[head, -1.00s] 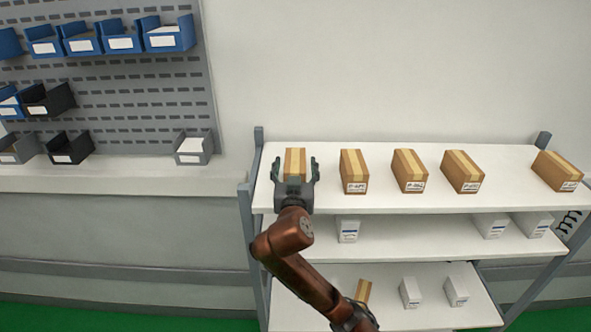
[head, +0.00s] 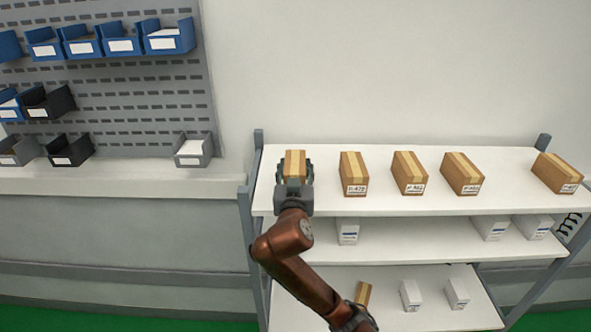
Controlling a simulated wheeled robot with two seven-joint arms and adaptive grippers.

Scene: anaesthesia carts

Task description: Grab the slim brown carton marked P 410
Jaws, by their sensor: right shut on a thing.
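A slim brown carton (head: 295,162) with a pale tape strip stands at the left end of the shelf rack's top board. My right gripper (head: 295,171) is shut on it, with a finger on each side. The gripper hides its front, so its label cannot be read. I cannot tell whether the carton is lifted off the board. My left gripper is not in view.
More brown cartons stand to the right on the top board (head: 500,203), the nearest being one carton (head: 353,172); labels are blurred. White boxes (head: 347,231) and a small brown carton (head: 363,292) are on lower shelves. A grey rack post (head: 245,225) is close left. Blue bins (head: 170,38) hang on the pegboard.

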